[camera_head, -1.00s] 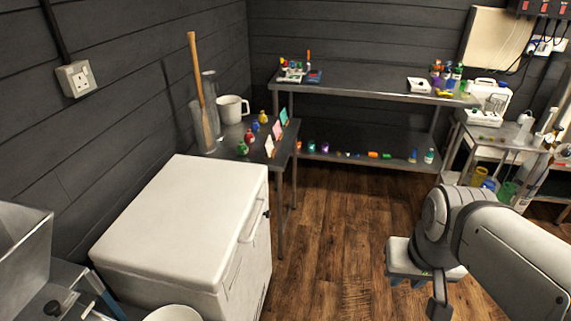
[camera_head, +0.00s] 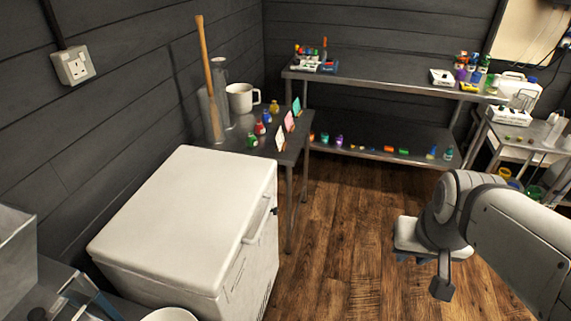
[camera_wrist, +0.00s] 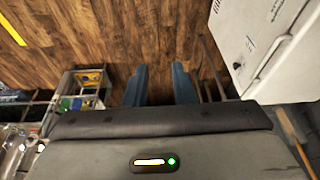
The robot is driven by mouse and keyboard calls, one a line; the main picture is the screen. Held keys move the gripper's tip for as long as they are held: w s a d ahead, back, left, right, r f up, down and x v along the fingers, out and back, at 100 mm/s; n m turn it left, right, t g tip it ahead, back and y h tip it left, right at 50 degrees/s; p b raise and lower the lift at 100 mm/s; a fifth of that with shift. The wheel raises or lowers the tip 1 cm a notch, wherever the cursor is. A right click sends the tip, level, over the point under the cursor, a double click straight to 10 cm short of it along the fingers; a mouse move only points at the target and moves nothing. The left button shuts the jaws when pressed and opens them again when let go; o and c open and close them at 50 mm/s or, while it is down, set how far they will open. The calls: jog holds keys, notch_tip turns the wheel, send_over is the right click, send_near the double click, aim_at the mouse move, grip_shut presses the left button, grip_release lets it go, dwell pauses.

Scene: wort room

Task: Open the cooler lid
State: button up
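The white cooler (camera_head: 190,225) stands at the left in the head view, its lid shut flat on top. A handle (camera_head: 255,226) and a small dark latch show on its right-hand front side. In the wrist view the cooler (camera_wrist: 265,40) is at the upper right, with its handle (camera_wrist: 272,58). My gripper (camera_wrist: 160,75) has two blue fingers standing apart with bare floor between them, so it is open and empty. In the head view my gripper (camera_head: 412,257) is over the floor, well to the right of the cooler and not touching it; its fingers are barely visible there.
A metal side table (camera_head: 240,152) with a jug, mug and small bottles stands behind the cooler. A long metal shelf table (camera_head: 380,84) runs along the back wall. A sink unit (camera_head: 15,250) is at the left edge. Wooden floor (camera_head: 340,240) is clear between cooler and arm.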

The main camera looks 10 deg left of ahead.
aim_at(265, 214)
jog(key=w+a+f+m+t+y+b, duration=0.1)
jog(key=w+a+f+m+t+b, duration=0.2)
jog(key=w+a+f+b, duration=0.4)
jog(key=w+a+f+m+t+y+b, duration=0.1)
jog(key=w+a+f+m+t+b, duration=0.15)
jog(key=w+f+b, duration=0.55)
jog(key=w+a+f+m+t+y+b, duration=0.3)
jog(key=a+f+y+b, duration=0.25)
jog(key=a, duration=0.55)
jog(key=w+a+f+m+t+y+b, duration=0.3)
jog(key=a+f+y+b, duration=0.3)
jog(key=a, duration=0.4)
jog(key=shift+h, duration=0.45)
jog(key=x, duration=0.2)
jog(key=b+x, duration=0.1)
jog(key=x, duration=0.1)
jog(key=f+x, duration=0.1)
jog(key=x, duration=0.2)
jog(key=shift+a, duration=0.15)
jog(key=shift+c, duration=0.5)
grip_shut()
